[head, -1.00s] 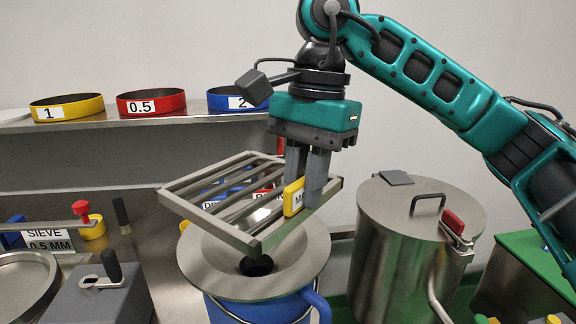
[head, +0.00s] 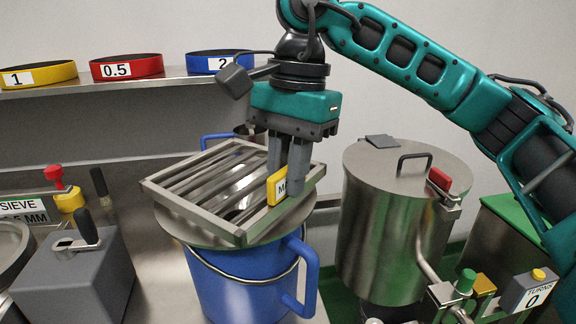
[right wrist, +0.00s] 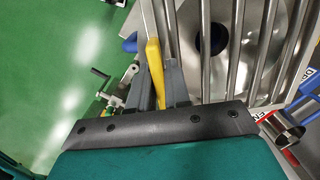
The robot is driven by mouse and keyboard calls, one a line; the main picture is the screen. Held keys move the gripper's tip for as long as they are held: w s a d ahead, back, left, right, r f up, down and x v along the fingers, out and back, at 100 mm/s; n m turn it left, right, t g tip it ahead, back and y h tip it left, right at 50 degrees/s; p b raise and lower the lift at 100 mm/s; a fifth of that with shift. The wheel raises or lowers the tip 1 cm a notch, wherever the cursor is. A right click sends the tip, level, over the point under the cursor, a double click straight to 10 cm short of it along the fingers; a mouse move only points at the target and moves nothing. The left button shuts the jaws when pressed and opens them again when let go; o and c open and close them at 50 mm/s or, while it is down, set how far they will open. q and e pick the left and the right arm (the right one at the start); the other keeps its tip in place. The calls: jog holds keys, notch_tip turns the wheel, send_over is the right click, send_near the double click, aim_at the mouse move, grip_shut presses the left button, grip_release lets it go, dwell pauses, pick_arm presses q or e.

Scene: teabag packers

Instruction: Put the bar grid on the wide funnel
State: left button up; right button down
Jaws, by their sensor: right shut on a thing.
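The bar grid (head: 200,187) is a square metal frame with parallel bars and a yellow label tab (head: 277,187) on its right side. My right gripper (head: 290,190) is shut on that tab, and it also shows in the right wrist view (right wrist: 160,85). The wide funnel (head: 190,232) is a broad metal disc on a blue bucket (head: 240,290). The grid lies low over the funnel, nearly level; I cannot tell whether it touches all round. In the right wrist view the bars (right wrist: 237,60) cross above the funnel's dark central hole (right wrist: 212,40). My left gripper is not in view.
A lidded steel drum (head: 385,220) stands to the right of the bucket. A grey box with a crank (head: 75,270) stands to the left. Yellow, red (head: 127,67) and blue sieve rings sit on the shelf behind.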

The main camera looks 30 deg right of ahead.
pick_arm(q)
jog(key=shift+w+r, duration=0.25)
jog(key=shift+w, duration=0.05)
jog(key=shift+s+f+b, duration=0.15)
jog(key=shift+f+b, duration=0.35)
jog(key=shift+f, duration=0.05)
pick_arm(e)
jog(key=shift+f, duration=0.5)
jog(key=c, duration=1)
grip_release()
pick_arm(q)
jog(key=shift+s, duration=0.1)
pick_arm(e)
jog(key=shift+r, duration=0.25)
pick_arm(q)
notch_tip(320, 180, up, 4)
jog(key=p, duration=0.4)
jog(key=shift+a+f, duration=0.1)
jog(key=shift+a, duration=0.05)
pick_arm(e)
notch_tip(320, 180, up, 12)
jog(key=d, duration=0.1)
jog(key=shift+w+d+r, duration=0.15)
jog(key=shift+d+r, duration=0.05)
jog(key=shift+d, duration=0.1)
